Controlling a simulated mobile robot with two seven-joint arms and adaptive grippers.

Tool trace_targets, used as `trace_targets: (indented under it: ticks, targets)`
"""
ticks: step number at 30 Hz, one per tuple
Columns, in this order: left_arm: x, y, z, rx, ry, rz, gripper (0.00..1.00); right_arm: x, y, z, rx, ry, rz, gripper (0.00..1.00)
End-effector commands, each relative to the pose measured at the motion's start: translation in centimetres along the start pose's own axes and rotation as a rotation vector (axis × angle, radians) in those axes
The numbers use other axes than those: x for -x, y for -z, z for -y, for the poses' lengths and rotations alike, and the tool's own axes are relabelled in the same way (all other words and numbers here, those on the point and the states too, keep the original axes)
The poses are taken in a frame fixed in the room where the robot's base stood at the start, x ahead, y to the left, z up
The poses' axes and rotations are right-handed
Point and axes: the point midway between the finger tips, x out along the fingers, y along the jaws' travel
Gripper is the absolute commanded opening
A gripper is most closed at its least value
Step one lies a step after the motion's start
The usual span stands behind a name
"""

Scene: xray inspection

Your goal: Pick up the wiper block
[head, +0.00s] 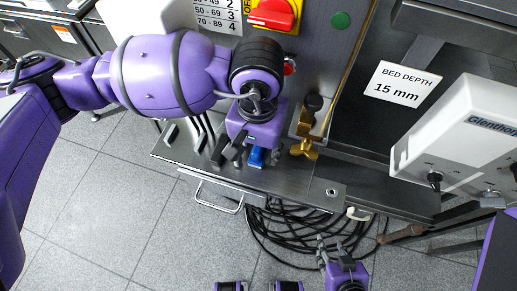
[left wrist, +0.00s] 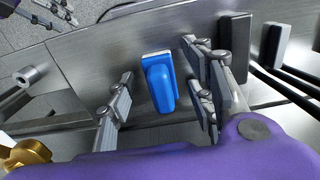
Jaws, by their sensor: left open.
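The wiper block appears to be the small blue block (head: 257,157) on the grey metal bench top. It shows clearly in the left wrist view (left wrist: 160,82), lying between the spread fingers of my left gripper (left wrist: 163,97). That gripper is open, with one finger to the left of the block and two to the right; I see no contact. In the head view the left gripper (head: 247,155) partly hides the block from above. My right gripper (head: 331,246) hangs at the bottom over the floor, empty, its fingers apart.
A brass fitting (head: 305,135) stands just right of the block. Dark upright pieces (left wrist: 234,45) stand close beside the fingers. A drawer handle (head: 218,200) juts from the bench front, and coiled black cable (head: 290,228) lies below. A white box (head: 465,130) is at right.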

Motion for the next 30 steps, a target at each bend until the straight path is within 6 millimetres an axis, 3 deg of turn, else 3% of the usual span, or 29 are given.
trace_targets:
  ticks: [2, 12, 30]
  targets:
    - [0.0, 0.0, 0.0, 0.0, 0.0, 0.0, 0.46, -0.1, 0.1, 0.1, 0.001, 0.001, -0.002, 0.37]
    - [0.1, 0.0, 0.0, 0.0, 0.0, 0.0, 0.01, -0.4, 0.7, 0.2, 0.002, 0.004, -0.013, 0.37]
    - [1.0, 0.3, -0.4, 0.01, 0.001, -0.002, 0.0, 0.1, -0.1, 0.0, 0.0, 0.0, 0.003, 0.37]
